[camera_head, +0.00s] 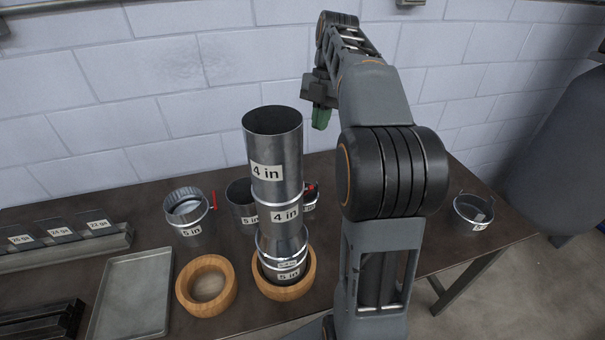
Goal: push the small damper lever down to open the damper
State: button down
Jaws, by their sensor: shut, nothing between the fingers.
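A short metal duct (190,225) labelled 5 in stands left of the tall stack, with a red lever (214,198) upright on its right side. A smaller metal piece (310,204) stands behind the stack's right side, partly hidden by it. A red part (311,186) shows at its top; its exact angle is too small to tell. My gripper (321,121) has green fingertips pointing down. It is shut and empty, above and behind the smaller piece, apart from both red parts.
A tall duct stack (275,180) stands on a wooden ring (285,293) in the middle. An empty wooden ring (206,286), a metal tray (132,295) and labelled sheets (60,232) lie left. A handled container (473,213) stands right. A block wall closes the back.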

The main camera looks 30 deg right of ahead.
jog(key=shift+v, duration=0.75)
